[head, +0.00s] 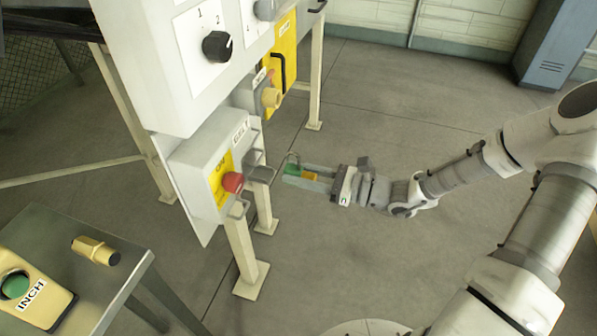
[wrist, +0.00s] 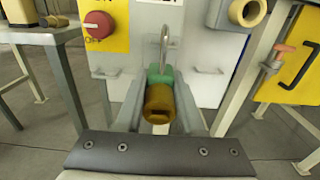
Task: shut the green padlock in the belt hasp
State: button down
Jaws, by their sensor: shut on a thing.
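My gripper (head: 294,176) is shut on the green padlock (head: 291,169), just right of the BELT box (head: 205,165). In the wrist view the padlock (wrist: 160,76) sits between both fingers, its brass-coloured round end (wrist: 159,103) facing the camera. Its thin metal shackle (wrist: 164,45) stands up towards the box. A small gap shows between bracket and padlock in the head view. Whether the shackle passes through the hasp cannot be told; the padlock hides that spot in the wrist view.
Above is a panel with a black knob (head: 216,46). A yellow panel (head: 284,55) stands behind. Front left is a metal table (head: 122,262) with an INCH button box (head: 32,290) and a brass-coloured part (head: 95,250). The floor right of the stand is clear.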

aim_at(269, 176)
jog(key=shift+a, duration=0.1)
jog(key=shift+x, duration=3.65)
jog(key=shift+f, duration=0.2)
grip_release()
jog(key=shift+p, duration=0.35)
jog(key=shift+p+v, duration=1.2)
jog(key=shift+v, duration=2.35)
jog(key=shift+r, duration=0.1)
